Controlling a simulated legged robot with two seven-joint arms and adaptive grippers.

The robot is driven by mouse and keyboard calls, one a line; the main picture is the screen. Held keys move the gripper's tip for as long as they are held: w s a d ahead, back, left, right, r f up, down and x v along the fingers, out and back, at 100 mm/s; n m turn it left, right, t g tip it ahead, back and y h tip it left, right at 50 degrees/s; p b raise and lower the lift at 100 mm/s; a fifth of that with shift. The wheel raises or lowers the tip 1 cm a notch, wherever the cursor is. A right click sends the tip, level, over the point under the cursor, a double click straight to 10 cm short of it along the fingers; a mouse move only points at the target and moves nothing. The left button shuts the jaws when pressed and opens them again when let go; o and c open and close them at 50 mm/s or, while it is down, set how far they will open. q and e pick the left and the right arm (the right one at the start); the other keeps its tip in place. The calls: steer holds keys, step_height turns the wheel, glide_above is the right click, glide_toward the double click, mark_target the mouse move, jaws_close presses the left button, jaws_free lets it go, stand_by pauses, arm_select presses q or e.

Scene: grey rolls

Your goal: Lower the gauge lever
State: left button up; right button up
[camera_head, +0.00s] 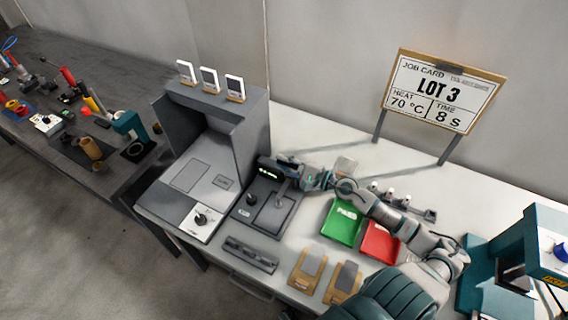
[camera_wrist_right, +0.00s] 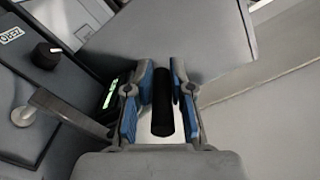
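The gauge (camera_head: 270,207) is a dark grey unit on the light bench, with a lit green display that also shows in the right wrist view (camera_wrist_right: 110,93). Its lever (camera_wrist_right: 68,112) is a grey bar running towards my right gripper. A black cylindrical handle (camera_wrist_right: 162,105), seemingly the lever's grip, stands between the fingers. My right gripper (camera_head: 300,174) is beside the gauge's display; in its wrist view (camera_wrist_right: 161,75) the blue-padded fingers straddle the handle, with narrow gaps visible. Whether the fingertips touch it is unclear. My left gripper is not in view.
A green PASS tray (camera_head: 343,222) and a red tray (camera_head: 380,243) lie right of the gauge. A grey cabinet (camera_head: 240,135) stands to its left. Wooden-based blocks (camera_head: 307,270) and a dark rack (camera_head: 250,254) lie in front. A job card (camera_head: 443,90) stands behind.

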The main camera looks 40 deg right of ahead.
steer(key=o, duration=0.3)
steer(key=shift+w+d+f, duration=0.1)
steer(key=shift+w+f, duration=0.05)
steer(key=shift+f, duration=0.2)
steer(key=shift+w+d+f, duration=0.1)
steer(key=shift+w, duration=0.25)
steer(key=shift+s, duration=0.25)
steer(key=shift+s+d, duration=0.15)
steer(key=shift+s, duration=0.15)
steer(key=v, duration=1.1)
steer(key=shift+w+d, duration=0.1)
steer(key=shift+d, duration=0.15)
